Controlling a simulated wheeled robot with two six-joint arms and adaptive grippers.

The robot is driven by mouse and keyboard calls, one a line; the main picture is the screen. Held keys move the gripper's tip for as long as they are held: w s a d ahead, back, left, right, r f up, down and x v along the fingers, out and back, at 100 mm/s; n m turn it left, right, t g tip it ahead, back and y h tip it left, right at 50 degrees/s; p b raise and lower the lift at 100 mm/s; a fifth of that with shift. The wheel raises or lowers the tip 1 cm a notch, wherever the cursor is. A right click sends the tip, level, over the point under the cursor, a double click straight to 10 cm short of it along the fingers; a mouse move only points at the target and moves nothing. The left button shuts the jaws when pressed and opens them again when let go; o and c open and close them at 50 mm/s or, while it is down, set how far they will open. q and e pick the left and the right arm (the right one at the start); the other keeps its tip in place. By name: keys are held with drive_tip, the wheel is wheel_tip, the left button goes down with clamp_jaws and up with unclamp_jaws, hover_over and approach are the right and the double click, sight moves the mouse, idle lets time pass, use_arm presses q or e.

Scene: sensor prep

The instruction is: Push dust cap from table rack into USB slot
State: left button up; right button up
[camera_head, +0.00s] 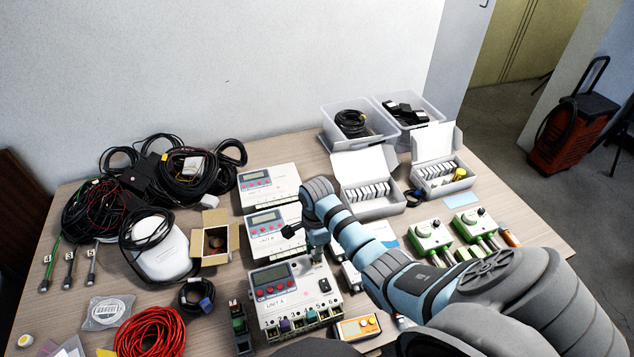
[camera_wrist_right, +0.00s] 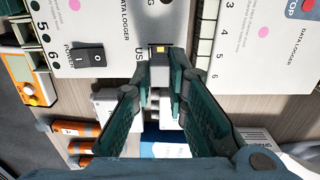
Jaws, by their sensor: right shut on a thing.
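The data logger marked Unit A (camera_head: 291,297) stands at the front middle of the table; its face also shows in the right wrist view (camera_wrist_right: 100,30). My right gripper (camera_head: 318,254) is over its upper right part. In the right wrist view the fingertips (camera_wrist_right: 160,70) are shut on a small pale grey piece with a yellow patch, which looks like the dust cap (camera_wrist_right: 159,70). It is at the logger's edge beside the "USB" lettering. The fingers hide the slot, so I cannot tell whether the cap is in it. I cannot make out the table rack. My left gripper is not in view.
Two more loggers (camera_head: 268,185) stand behind Unit A. An orange meter (camera_head: 358,327) lies to its front right, and a dark green block (camera_head: 240,327) stands left. Open white boxes (camera_head: 368,200) and green devices (camera_head: 430,236) are to the right. Cables crowd the left.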

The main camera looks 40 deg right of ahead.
drive_tip(key=shift+f, duration=0.4)
idle(0.4)
drive_tip(key=shift+p, duration=0.55)
drive_tip(key=shift+f+p, duration=0.45)
drive_tip(key=shift+f, duration=0.3)
idle(2.1)
drive_tip(key=o, duration=0.8)
drive_tip(key=shift+o, duration=0.2)
